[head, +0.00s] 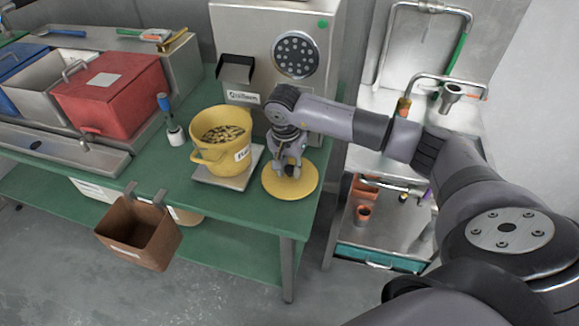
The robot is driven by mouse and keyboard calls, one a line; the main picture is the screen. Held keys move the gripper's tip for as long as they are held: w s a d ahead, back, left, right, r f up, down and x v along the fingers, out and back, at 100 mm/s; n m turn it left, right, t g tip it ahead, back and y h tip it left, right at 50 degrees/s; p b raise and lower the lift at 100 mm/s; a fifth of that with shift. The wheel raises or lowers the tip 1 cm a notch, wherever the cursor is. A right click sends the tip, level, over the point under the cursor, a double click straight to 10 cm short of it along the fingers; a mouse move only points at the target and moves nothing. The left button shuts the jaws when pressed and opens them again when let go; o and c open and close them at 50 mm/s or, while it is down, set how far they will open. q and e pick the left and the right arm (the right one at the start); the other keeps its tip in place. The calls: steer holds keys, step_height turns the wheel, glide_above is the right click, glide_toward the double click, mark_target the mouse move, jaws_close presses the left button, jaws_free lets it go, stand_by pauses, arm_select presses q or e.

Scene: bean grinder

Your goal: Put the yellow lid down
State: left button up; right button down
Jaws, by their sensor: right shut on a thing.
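The yellow lid (273,185) is a round disc at the right end of the green table (230,205), to the right of the yellow pot. My right gripper (288,168) points down over it and is shut on its middle, where the fingers hide the grip point. The lid looks level and at or very close to the table top; I cannot tell whether it touches. The yellow pot (208,158) stands open on a flat metal scale (233,179), with beans or pellets inside. My left gripper is not in view.
A steel machine (256,70) stands behind the pot and lid. A red bin (115,90) and a blue-handled brush (171,125) are to the left. A brown box (135,235) hangs at the table's front edge. A steel cart (385,225) stands to the right, past a gap.

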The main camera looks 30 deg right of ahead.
mark_target(287, 179)
steer(key=c, duration=1.3)
jaws_free()
steer(key=r, duration=0.4)
steer(key=a+r+b, duration=0.1)
steer(key=r, duration=0.7)
steer(key=shift+s+a, duration=0.15)
steer(key=shift+s, duration=0.2)
